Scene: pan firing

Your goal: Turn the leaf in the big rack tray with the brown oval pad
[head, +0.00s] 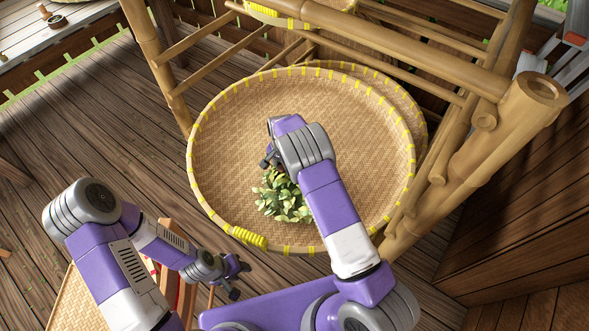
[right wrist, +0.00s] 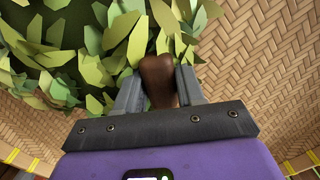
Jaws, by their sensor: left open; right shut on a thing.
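The big round woven rack tray (head: 350,120) with yellow rim bindings rests in the bamboo rack. A pile of green leaf (head: 284,200) lies in its lower middle; it also fills the upper left of the right wrist view (right wrist: 60,50). My right gripper (head: 268,160) is over the tray at the pile's upper edge. In the right wrist view it is shut on the brown pad (right wrist: 158,80), whose end shows between the fingers against the leaf. The rest of the pad is hidden. My left gripper (head: 236,278) is open and empty, outside the tray at lower left.
Bamboo rack poles (head: 480,120) stand close on the tray's right and behind it. Another woven tray (head: 310,14) is at the top. A woven surface (head: 78,300) lies at lower left. Open plank floor (head: 90,130) is on the left.

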